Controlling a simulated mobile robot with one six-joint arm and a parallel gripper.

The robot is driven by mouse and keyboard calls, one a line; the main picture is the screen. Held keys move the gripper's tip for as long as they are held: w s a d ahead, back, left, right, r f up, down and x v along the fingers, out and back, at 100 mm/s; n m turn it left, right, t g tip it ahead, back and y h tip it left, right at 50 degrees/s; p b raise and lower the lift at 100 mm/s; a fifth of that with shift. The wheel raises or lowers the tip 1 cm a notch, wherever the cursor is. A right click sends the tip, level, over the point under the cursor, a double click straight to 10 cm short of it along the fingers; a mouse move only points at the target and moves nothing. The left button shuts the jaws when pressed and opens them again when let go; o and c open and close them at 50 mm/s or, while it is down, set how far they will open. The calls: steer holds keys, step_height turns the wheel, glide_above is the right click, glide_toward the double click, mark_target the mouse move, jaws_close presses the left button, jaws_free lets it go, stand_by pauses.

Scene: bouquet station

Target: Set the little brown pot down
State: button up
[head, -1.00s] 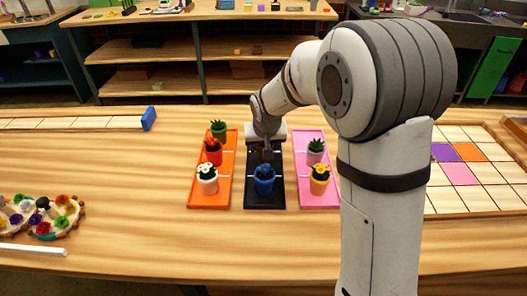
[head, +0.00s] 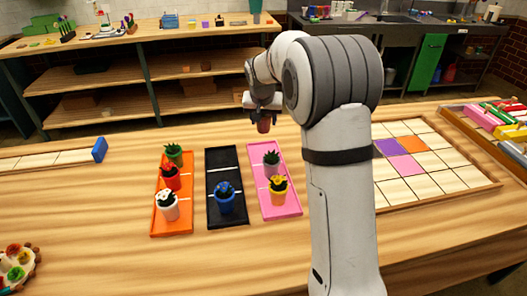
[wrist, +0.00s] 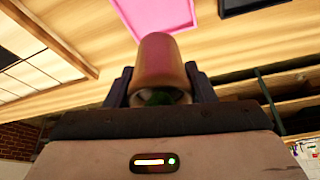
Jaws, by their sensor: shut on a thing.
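My gripper (head: 264,106) is shut on the little brown pot (head: 264,125). The pot hangs in the air behind the pink tray (head: 283,209) in the head view. In the wrist view the brown pot (wrist: 160,60) sits between the two fingers, with a bit of green at its near end.
A tiled grid board (head: 448,180) lies right of my arm. The tabletop in front of the trays is clear.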

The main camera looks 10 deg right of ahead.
mark_target(264, 130)
steer(key=f, duration=0.9)
steer(key=shift+w+d+f, duration=0.1)
steer(key=shift+d+f, duration=0.1)
steer(key=shift+f, duration=0.2)
steer(key=shift+f, duration=0.2)
steer(key=o, duration=1.2)
steer(key=shift+r, duration=0.55)
steer(key=v, duration=1.1)
steer(key=shift+a, duration=0.1)
steer(key=s+d+n+g+y, duration=0.1)
steer(key=s+n, duration=0.2)
steer(key=s, duration=3.1)
steer(key=shift+s+r+g, duration=0.3)
steer(key=shift+r+g, duration=0.05)
steer(key=shift+g, duration=0.05)
